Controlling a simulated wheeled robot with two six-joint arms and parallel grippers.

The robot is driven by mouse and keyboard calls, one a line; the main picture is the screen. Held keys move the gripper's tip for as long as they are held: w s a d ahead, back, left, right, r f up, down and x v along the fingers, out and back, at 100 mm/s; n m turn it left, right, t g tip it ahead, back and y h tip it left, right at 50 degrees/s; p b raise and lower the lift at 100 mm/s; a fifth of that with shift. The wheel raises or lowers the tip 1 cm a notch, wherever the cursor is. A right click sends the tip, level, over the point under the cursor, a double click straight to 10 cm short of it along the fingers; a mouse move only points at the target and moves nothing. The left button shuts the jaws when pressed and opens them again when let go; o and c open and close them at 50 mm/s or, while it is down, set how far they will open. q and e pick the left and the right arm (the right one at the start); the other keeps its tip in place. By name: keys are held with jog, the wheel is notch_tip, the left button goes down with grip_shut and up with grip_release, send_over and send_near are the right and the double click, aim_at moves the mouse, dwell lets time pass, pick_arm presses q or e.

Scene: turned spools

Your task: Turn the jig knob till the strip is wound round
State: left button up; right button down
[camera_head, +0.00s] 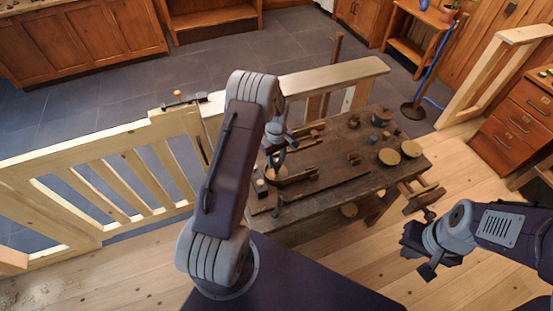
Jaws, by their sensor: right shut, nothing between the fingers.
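The jig (291,178), a small wooden piece with a curved edge, is on the left part of the dark workbench (330,205). My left gripper (277,160) points down right over the jig. Its fingers are too small in the picture to show whether they are open or shut, or touch the knob. The knob and the strip cannot be told apart clearly here; my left arm and gripper cover part of that spot. My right gripper (414,246) is shut and empty, off the bench's front right side, over the floor.
Several round wooden discs (389,156) and small pots (381,117) stand on the bench's right part. A long thin rod (340,184) lies across its front. A pale wooden gate (130,175) is at the left, and a rail (335,74) runs behind the bench.

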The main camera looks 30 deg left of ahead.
pick_arm(q)
grip_shut()
jog(key=shift+m, duration=0.3)
